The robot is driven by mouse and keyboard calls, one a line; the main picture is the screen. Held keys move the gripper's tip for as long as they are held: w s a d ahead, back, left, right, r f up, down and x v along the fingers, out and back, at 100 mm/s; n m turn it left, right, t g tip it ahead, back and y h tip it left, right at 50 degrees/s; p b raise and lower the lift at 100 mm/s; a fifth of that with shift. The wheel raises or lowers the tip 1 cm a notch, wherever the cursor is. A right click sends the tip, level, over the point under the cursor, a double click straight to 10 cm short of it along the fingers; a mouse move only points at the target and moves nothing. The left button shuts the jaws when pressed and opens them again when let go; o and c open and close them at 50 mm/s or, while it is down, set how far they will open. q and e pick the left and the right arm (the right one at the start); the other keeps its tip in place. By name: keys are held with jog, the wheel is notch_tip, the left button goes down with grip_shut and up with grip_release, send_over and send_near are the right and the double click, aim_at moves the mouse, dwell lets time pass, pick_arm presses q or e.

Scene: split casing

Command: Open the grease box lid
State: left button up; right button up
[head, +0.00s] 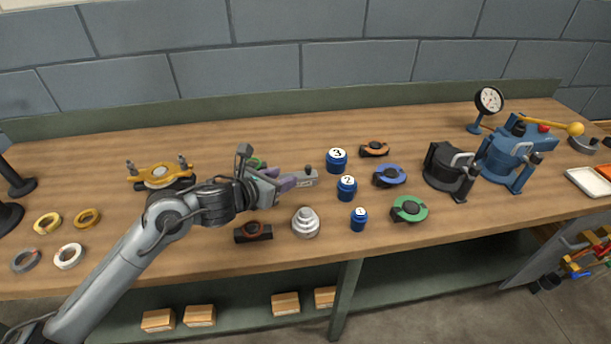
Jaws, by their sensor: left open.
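A small grey box (307,180) with a dark knob on top sits mid-bench, and I take it for the grease box. A label shows on its front. Its lid looks closed, though its left part is hidden by my gripper. My left gripper (291,181) reaches in from the left, with its purple-grey fingers open at the left end of the box. I cannot tell whether they touch it. My right gripper is not in view.
Numbered blue pots (347,187) stand right of the box, and a stepped silver part (306,222) stands in front. A dark block with a reddish ring (254,232) lies front left. Black and blue casings (510,157) and a dial gauge (489,101) stand at the right.

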aim_at(306, 168)
pick_arm(q)
jog(key=b+x, duration=0.2)
jog(key=x, duration=0.6)
jog(key=shift+f, duration=0.1)
jog(key=shift+b+x, duration=0.35)
jog(key=shift+x, duration=0.9)
grip_shut()
